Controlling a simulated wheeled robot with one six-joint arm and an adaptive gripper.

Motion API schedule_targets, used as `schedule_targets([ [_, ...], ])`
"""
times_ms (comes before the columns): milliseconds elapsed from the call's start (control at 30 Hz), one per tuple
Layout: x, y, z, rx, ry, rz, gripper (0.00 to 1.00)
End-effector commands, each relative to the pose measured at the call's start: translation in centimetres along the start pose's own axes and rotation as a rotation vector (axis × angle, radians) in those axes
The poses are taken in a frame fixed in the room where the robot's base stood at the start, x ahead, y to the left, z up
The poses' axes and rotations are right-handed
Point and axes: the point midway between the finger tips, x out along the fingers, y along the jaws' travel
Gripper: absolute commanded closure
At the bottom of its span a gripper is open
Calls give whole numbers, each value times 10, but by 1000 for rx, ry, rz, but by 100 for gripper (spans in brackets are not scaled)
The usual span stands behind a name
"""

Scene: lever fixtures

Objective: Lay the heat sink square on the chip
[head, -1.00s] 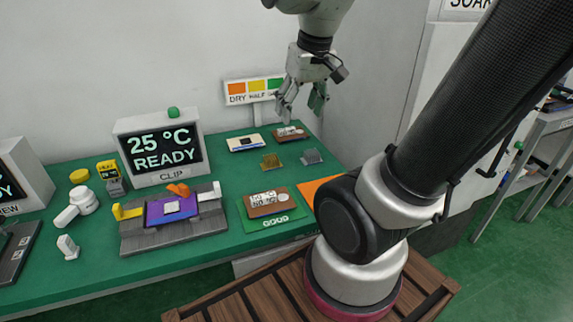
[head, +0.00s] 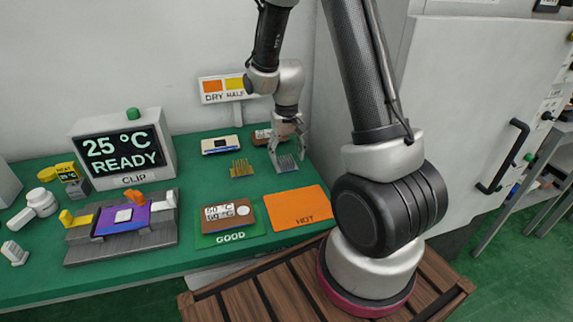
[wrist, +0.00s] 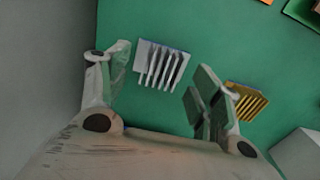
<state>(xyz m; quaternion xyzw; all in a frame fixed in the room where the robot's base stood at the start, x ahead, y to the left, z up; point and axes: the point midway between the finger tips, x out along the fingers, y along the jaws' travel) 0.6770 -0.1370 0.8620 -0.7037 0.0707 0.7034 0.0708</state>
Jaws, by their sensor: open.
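A silver finned heat sink (head: 286,163) lies on the green bench, and in the wrist view (wrist: 161,65) it shows between my fingertips. My gripper (head: 287,155) is open and empty, pointing down over it; I cannot tell how much height is left between them. A gold finned heat sink (head: 241,168) lies just to its left, outside my right finger in the wrist view (wrist: 246,100). A pale square that looks like the chip (head: 124,215) sits on a purple board (head: 134,222) in the grey clip fixture (head: 75,250) at the left.
A READY display (head: 121,152) stands behind the fixture. A small pale board (head: 221,145) lies behind. A white cabinet (head: 450,120) stands at the right.

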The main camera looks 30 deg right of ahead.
Motion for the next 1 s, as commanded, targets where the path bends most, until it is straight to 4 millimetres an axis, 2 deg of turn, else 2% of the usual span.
schedule_targets([
  [100,20,0,1,0,-5,1,36],
  [200,28,0,0,0,-2,1,36],
  [433,31,0,0,0,0,0,36],
  [467,31,0,0,0,0,0,38],
  [733,31,0,0,0,-1,0,86],
  [1000,30,0,0,0,-1,0,86],
])
